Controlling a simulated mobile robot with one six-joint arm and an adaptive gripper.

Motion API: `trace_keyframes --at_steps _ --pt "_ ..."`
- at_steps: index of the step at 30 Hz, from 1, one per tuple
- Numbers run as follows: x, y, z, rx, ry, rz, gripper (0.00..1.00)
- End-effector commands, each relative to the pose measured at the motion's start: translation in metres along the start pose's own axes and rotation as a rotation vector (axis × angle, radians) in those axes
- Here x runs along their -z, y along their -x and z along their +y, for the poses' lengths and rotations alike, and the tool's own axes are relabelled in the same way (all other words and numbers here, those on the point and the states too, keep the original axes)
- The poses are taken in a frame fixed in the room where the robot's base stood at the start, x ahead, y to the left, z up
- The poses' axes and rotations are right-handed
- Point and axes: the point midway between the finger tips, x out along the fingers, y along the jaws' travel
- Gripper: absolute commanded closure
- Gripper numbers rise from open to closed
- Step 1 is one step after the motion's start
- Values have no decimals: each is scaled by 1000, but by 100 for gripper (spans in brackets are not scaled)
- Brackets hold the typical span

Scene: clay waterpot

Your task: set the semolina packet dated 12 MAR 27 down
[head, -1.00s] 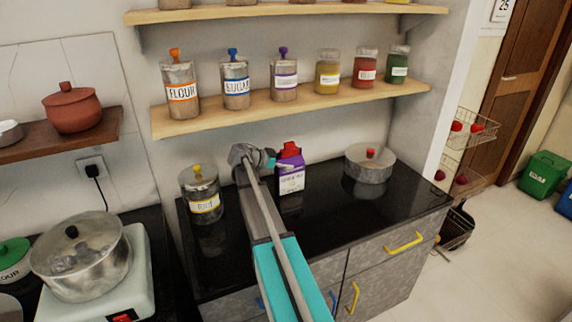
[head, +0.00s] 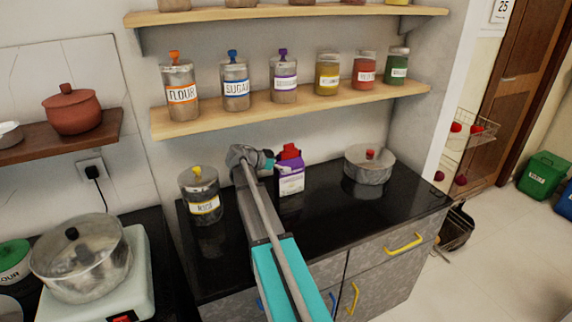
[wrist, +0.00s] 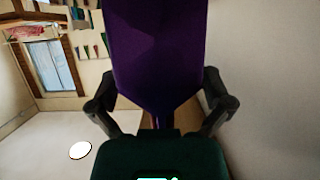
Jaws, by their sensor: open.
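The semolina packet (head: 291,182) is purple and white with a red top. It stands upright on the black counter (head: 330,215), against the back wall side, and its print is too small to read. My gripper (head: 268,160) is at the packet's upper left side in the head view. In the wrist view the purple packet (wrist: 155,50) fills the middle, with one dark finger on each side. The jaws are open around it; whether a finger still touches it I cannot tell.
A rice jar (head: 201,195) stands left of my arm. A lidded metal pot (head: 369,165) stands right of the packet. A shelf of jars (head: 290,107) hangs above. The counter's front right part is clear.

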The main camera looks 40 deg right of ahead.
Motion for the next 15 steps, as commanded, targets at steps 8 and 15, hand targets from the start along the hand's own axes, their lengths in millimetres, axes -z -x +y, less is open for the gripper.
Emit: trace_keyframes --at_steps 8,15 --pt "3 40 0 2 1 0 0" --pt "3 80 0 3 1 0 0"
